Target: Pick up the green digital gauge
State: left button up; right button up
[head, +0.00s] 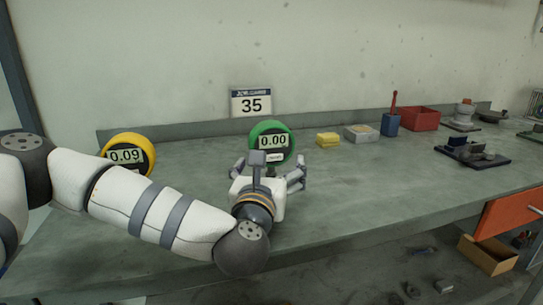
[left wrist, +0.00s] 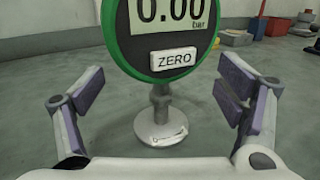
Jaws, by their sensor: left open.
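The green digital gauge (head: 284,135) stands upright on the workbench in the head view, its display reading 0.00. In the left wrist view the gauge (left wrist: 198,52) shows large, with a ZERO button, on a post with a round pale base (left wrist: 160,128). My left gripper (head: 271,170) is open in front of the gauge. In the left wrist view its fingers (left wrist: 163,98) stand apart on either side of the gauge's stem, with clear gaps and nothing held. Part of the gauge is hidden behind the gripper in the head view. My right gripper is not in view.
A yellow gauge (head: 143,143) reading 0.09 stands to the left, behind my left arm. Yellow blocks (head: 327,139), a blue cup (head: 390,125) and a red bin (head: 418,118) stand to the right. A sign (head: 251,102) is behind. The bench front right of the gripper is clear.

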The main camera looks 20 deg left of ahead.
pick_arm(q)
jog(key=shift+w+a+f, duration=0.1)
jog(key=shift+w, duration=0.8)
grip_shut()
jog(key=shift+r, duration=0.2)
